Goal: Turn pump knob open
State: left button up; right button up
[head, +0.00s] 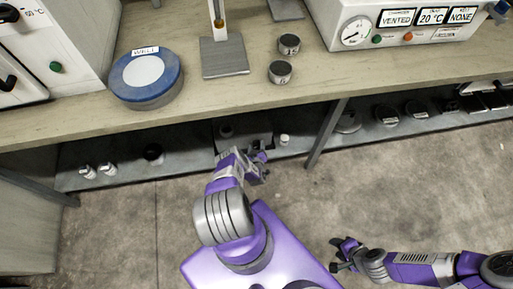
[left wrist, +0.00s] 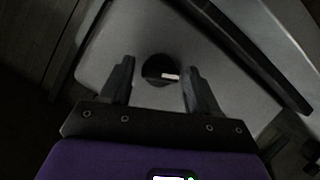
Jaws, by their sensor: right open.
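The pump (head: 258,136) looks like a grey box on the lower shelf under the bench. In the left wrist view, a round black knob (left wrist: 156,70) with a white mark sits on a pale grey face (left wrist: 225,75). My left gripper (head: 260,165) is in front of the pump and partly covers it. In the left wrist view its two fingers (left wrist: 159,76) are apart, with the knob showing between them. I cannot tell whether they touch it. My right gripper (head: 342,254) is open and empty above the floor, away from the pump.
The bench top (head: 200,108) overhangs the shelf (head: 190,160). A bench leg (head: 326,132) stands right of the pump. A small white item (head: 284,140) is beside the pump. A blue-rimmed "WELL" disc (head: 147,77) rests on the bench. The floor (head: 400,190) in front is clear.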

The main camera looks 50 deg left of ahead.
pick_arm(q)
jog(key=c, duration=0.9)
jog(key=shift+o, duration=0.2)
jog(key=shift+w+d+m+g, duration=0.15)
jog(key=shift+m+g, duration=0.35)
jog(key=shift+m, duration=0.4)
jog(key=shift+m+g+y, duration=0.4)
jog(key=shift+m+g, duration=0.2)
jog(key=shift+m, duration=0.3)
jog(key=o, duration=1.1)
jog(key=shift+c, duration=0.2)
jog(key=p+v, duration=0.4)
jog(key=v, duration=0.3)
jog(key=shift+d, duration=0.25)
